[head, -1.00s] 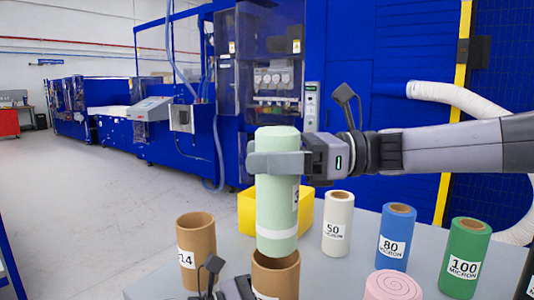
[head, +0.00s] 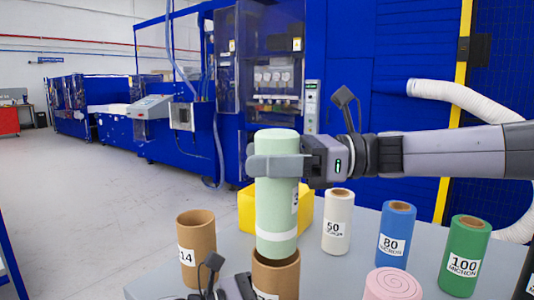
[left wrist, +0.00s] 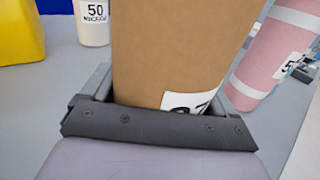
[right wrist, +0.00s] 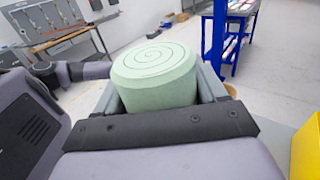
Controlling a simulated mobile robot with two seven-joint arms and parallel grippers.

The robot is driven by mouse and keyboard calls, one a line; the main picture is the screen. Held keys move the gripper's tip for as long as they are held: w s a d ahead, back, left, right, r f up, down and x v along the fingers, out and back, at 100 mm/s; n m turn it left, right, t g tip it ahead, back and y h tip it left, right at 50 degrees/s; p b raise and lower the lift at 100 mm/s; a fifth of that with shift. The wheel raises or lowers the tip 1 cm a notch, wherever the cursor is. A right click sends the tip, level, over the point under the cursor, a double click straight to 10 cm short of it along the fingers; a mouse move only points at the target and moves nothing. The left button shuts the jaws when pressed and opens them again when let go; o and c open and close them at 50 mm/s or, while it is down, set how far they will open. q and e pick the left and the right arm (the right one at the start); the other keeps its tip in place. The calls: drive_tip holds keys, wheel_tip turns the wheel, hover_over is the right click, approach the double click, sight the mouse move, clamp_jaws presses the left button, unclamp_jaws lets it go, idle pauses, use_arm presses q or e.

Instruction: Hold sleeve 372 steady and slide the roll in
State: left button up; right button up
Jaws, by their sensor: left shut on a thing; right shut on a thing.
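The pale green foam roll (head: 276,195) hangs upright in my right gripper (head: 275,164), which is shut around its upper part. Its spiral top end shows in the right wrist view (right wrist: 155,62). The brown cardboard sleeve (head: 277,277) stands upright right below the roll. The roll's lower end overlaps the sleeve's mouth in the head view; I cannot tell how far inside it is. My left gripper (head: 236,289), low in the head view, is shut on the sleeve. In the left wrist view the sleeve (left wrist: 180,50) fills the jaws, its label partly hidden.
Another brown sleeve (head: 197,240) marked 14 stands to the left. White (head: 337,222), blue (head: 396,235) and green (head: 464,256) rolls stand to the right on the grey table (head: 345,272). A pink foam roll (head: 392,286) is close in front; a yellow bin (head: 247,212) is behind.

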sight(257, 248)
drive_tip(key=shift+f, duration=1.35)
drive_tip(key=shift+f, duration=0.45)
drive_tip(key=shift+f, duration=1.8)
drive_tip(key=shift+f, duration=0.2)
drive_tip(key=shift+f, duration=1.6)
drive_tip(key=shift+f, duration=0.35)
drive_tip(key=shift+f, duration=1.65)
drive_tip(key=o, duration=1.4)
drive_tip(key=shift+f, duration=0.1)
